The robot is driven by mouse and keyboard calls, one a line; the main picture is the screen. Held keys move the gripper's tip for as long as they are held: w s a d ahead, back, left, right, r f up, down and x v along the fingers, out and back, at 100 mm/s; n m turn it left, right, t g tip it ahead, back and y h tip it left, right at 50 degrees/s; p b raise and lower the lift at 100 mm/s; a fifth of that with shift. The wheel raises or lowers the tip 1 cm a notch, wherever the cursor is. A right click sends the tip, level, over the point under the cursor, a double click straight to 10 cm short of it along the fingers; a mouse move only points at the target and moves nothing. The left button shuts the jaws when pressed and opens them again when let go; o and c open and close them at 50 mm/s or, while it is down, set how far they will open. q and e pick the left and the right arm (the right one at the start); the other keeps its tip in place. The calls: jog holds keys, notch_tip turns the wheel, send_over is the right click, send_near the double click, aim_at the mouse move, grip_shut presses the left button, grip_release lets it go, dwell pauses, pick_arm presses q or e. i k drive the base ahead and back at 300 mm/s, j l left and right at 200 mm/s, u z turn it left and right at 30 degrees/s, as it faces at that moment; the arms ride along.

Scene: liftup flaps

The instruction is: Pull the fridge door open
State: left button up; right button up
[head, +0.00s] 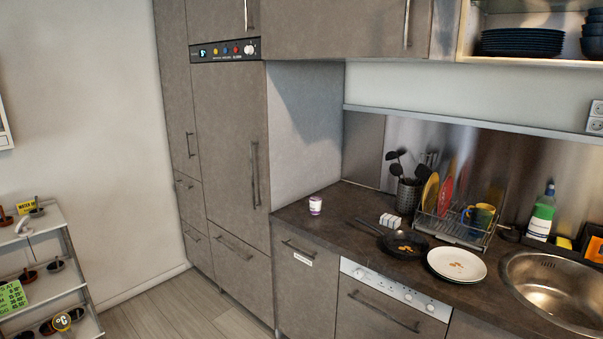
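The fridge door (222,140) is a tall grey-brown panel left of the counter, below a control strip (225,50) with knobs and a small display. It looks shut, flush with the cabinet front. Its long vertical handle (255,174) is on the right side of the panel. Neither of my grippers is in view, and nothing touches the handle.
The counter (345,210) to the right holds a small jar (315,205), a pan (402,245), a white plate (456,264), a dish rack (455,225) and a sink (555,285). A white shelf (50,265) stands at left. Some floor (175,309) between is clear.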

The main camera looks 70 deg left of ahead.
aim_at(230, 99)
jog(key=u, duration=2.75)
jog(key=i+l, duration=0.1)
jog(key=i, duration=0.65)
